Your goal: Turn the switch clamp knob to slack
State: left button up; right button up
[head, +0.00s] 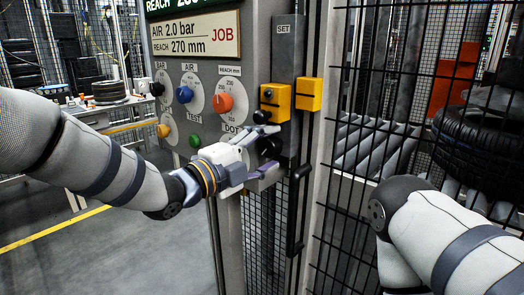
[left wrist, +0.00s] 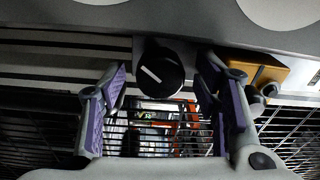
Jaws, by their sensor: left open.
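A black round knob with a white pointer line, which looks like the switch clamp knob (left wrist: 160,72), shows at the upper middle of the left wrist view, between my finger pads. Its line slants from upper left to lower right. In the head view the knob (head: 269,147) sits on the grey post and is partly hidden by my fingers. My left gripper (head: 272,152) is open, its fingers on either side of the knob. In the left wrist view the gripper (left wrist: 162,88) shows gaps beside the knob, with no clear contact. My right gripper is out of view.
A yellow clamp block (head: 274,102) with black knobs sits just above my left gripper, another yellow block (head: 308,95) beside it. The panel (head: 205,90) at left carries blue, orange, yellow and green controls. A black mesh fence (head: 350,150) stands at right, tyres behind it.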

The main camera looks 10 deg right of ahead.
pick_arm(q)
jog(key=v, duration=1.2)
